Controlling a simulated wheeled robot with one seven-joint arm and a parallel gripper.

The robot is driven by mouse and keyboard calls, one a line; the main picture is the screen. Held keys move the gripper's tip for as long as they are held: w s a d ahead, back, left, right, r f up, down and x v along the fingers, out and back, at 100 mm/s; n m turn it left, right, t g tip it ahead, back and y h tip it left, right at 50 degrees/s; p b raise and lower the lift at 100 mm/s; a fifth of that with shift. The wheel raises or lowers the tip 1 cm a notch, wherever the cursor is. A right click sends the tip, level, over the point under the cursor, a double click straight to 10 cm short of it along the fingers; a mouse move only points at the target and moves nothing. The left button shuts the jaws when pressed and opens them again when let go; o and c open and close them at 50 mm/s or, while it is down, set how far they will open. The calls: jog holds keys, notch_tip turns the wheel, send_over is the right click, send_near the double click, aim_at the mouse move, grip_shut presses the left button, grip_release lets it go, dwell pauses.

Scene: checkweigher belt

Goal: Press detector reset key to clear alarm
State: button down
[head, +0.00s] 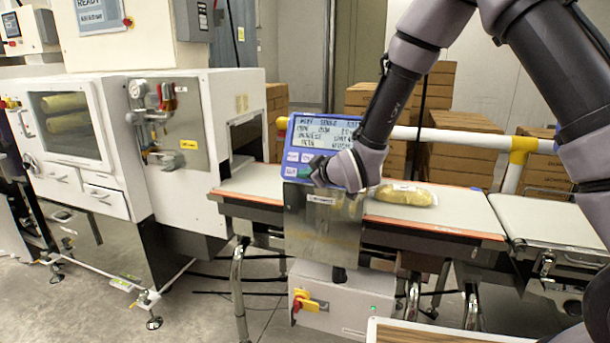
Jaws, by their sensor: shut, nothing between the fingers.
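The detector's blue control panel (300,158) stands at the belt, with a lit text screen (318,130) and several pale keys (292,171) along its lower left. My gripper (318,180) is shut and empty at the panel's lower edge. Its fingertips are in front of or against the panel near the lower keys; I cannot tell whether they touch a key. My wrist hides the panel's lower right part, and the key labels are too small to read. The screen text is too blurred to make out an alarm.
A bagged yellowish product (405,194) lies on the belt (455,207) just right of the panel. A white cabinet machine (110,150) stands at left. A white and yellow rail (460,137) runs behind the belt, before stacked cartons (465,160). A red-yellow switch (308,303) is below.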

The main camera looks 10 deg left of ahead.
dwell(0.7)
jog(key=shift+w+f, duration=0.2)
jog(key=shift+w, duration=0.2)
jog(key=shift+w+d+f, duration=0.1)
jog(key=shift+w+f, duration=0.1)
jog(key=shift+w, duration=0.15)
dwell(0.6)
jog(key=shift+s+r, duration=0.4)
jog(key=shift+s, duration=0.35)
jog(key=shift+s+a+r, duration=0.1)
jog(key=shift+s+r, duration=0.25)
jog(key=shift+s, duration=0.4)
jog(key=shift+s+a+r, duration=0.1)
jog(key=shift+s+r, duration=0.3)
jog(key=shift+s, duration=0.3)
jog(key=shift+s+a+r, duration=0.1)
jog(key=shift+s+r, duration=0.25)
jog(key=shift+s, duration=0.4)
jog(key=s+r, duration=0.2)
jog(key=s, duration=0.3)
jog(key=shift+s+a+r, duration=0.15)
jog(key=shift+s+r, duration=0.05)
jog(key=shift+r, duration=0.2)
